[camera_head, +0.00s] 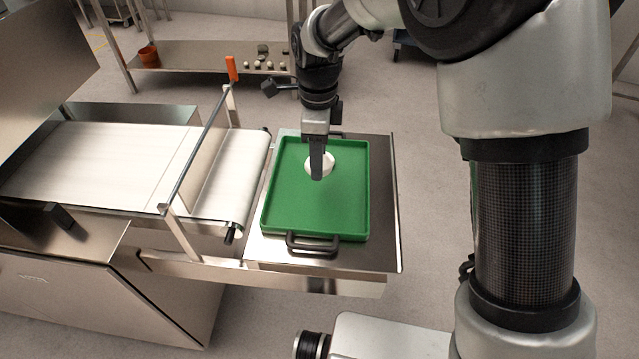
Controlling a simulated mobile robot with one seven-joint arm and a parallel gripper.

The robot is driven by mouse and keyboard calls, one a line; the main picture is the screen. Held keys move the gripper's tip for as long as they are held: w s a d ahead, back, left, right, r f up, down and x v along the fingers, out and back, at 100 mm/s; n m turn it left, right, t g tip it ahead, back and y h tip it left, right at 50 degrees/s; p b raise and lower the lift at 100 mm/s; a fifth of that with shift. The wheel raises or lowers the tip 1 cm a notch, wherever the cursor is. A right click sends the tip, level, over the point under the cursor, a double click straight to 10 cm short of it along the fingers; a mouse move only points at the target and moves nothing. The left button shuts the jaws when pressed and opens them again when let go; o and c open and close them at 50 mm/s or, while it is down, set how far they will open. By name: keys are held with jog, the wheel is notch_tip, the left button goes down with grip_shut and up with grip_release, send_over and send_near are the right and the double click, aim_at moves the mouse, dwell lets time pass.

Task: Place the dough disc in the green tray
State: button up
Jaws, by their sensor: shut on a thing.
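The green tray (300,215) is a shallow rectangle with a dark handle at its near end. It lies on the steel shelf at the end of the conveyor. My gripper (317,176) points down over the far half of the tray and is shut on the dough disc (326,160). The disc is pale and round, and the fingers hide part of it. I cannot tell whether the disc touches the tray floor or is held just above it.
The steel shelf (385,225) extends to the right of the tray. A steel table (190,65) stands behind with small items.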

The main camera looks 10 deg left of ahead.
aim_at(319, 194)
notch_tip(319, 194, down, 8)
jog(key=shift+f, duration=0.25)
jog(key=shift+f+b, duration=0.1)
jog(key=shift+b, duration=0.25)
jog(key=shift+f, duration=0.15)
jog(key=o, duration=1)
jog(key=shift+o, duration=0.2)
notch_tip(319, 194, up, 13)
jog(key=shift+f+p, duration=0.2)
jog(key=shift+p, duration=0.4)
